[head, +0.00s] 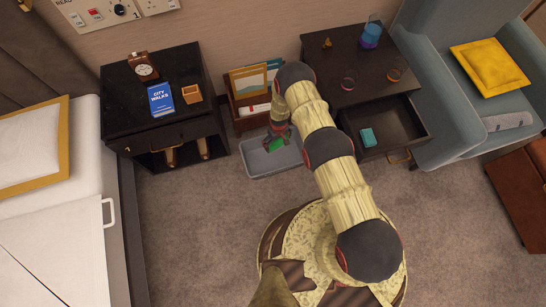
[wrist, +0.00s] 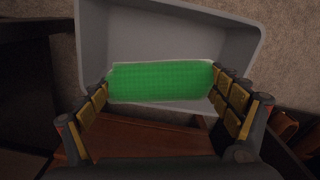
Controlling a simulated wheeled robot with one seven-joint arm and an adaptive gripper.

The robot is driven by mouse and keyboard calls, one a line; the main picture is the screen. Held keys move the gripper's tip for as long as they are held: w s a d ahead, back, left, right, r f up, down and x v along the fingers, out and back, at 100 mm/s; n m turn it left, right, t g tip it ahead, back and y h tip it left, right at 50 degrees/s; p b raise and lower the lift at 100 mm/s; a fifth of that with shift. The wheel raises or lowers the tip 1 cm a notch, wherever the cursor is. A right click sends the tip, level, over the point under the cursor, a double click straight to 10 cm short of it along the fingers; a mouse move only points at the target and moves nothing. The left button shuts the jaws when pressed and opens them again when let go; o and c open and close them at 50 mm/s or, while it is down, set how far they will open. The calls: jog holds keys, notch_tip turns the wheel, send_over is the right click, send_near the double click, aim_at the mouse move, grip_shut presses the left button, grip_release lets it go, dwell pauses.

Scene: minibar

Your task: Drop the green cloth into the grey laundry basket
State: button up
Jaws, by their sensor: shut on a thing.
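The green cloth (wrist: 160,81) is a folded or rolled bundle held between the two fingers of my gripper (wrist: 162,88), which is shut on it. The grey laundry basket (wrist: 98,40) lies behind and below the cloth in the wrist view, and its open inside fills much of the picture. In the head view the basket (head: 257,170) stands on the carpet between the two dark cabinets. There my gripper (head: 279,138) is over the basket's back part, with a bit of the green cloth (head: 277,145) showing. I cannot tell how high the cloth is above the basket floor.
A wooden magazine rack (head: 236,108) stands right behind the basket. A black nightstand (head: 125,108) with a blue book (head: 161,99) is on the left. A dark cabinet (head: 345,55) with an open drawer (head: 410,122) is on the right. The carpet in front is free.

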notch_tip(320, 180, down, 5)
jog(key=b, duration=0.3)
jog(key=shift+f, duration=0.2)
jog(key=o, duration=0.9)
jog(key=shift+r, duration=0.1)
notch_tip(320, 180, up, 12)
jog(key=shift+f, duration=0.1)
dwell(0.5)
